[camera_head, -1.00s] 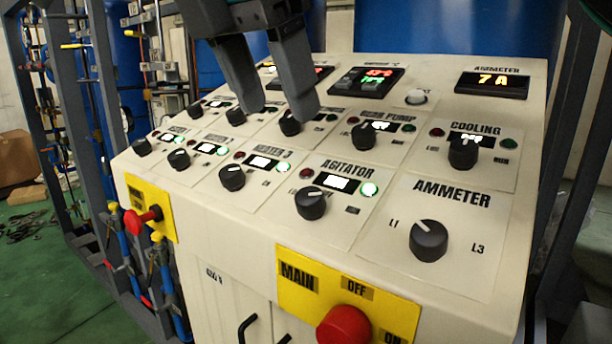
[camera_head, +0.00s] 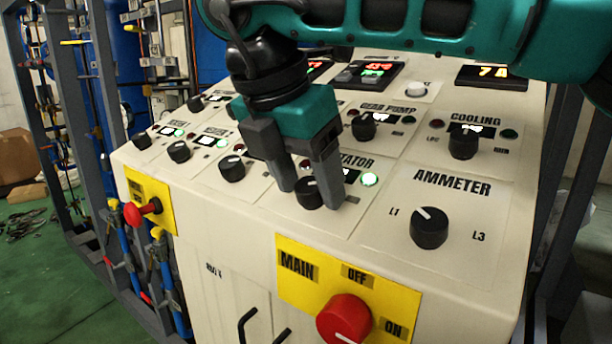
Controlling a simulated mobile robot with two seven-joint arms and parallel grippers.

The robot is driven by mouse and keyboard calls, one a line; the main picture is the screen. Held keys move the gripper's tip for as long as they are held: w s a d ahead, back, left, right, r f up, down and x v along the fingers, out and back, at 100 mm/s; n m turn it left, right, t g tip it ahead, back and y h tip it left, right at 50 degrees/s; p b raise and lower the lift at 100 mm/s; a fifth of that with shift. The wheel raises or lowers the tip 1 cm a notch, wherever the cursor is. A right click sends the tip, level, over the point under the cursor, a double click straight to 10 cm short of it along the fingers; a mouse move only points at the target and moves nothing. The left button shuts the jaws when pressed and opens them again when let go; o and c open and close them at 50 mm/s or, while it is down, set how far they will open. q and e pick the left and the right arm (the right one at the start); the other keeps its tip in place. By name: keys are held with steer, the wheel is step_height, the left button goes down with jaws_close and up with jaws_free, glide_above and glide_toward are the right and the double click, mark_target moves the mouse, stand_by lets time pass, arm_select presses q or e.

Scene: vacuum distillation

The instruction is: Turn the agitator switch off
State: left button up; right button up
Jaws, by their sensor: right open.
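The agitator switch (camera_head: 309,194) is a black round knob on the sloped cream panel (camera_head: 275,212). Its green lamp (camera_head: 370,180) is lit. My right gripper (camera_head: 308,195) is open, with one grey finger on each side of the agitator knob. I cannot tell whether the fingers touch it. The gripper and arm hide part of the agitator label and its display. My left gripper is not in view.
The ammeter knob (camera_head: 429,228) is to the right, and another black knob (camera_head: 232,168) is close on the left. The red main switch (camera_head: 344,319) on its yellow plate (camera_head: 300,284) is below. A red emergency knob (camera_head: 140,213) sticks out at the left.

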steer(key=shift+c, duration=1.4)
steer(key=c, duration=0.7)
steer(key=shift+c, duration=0.2)
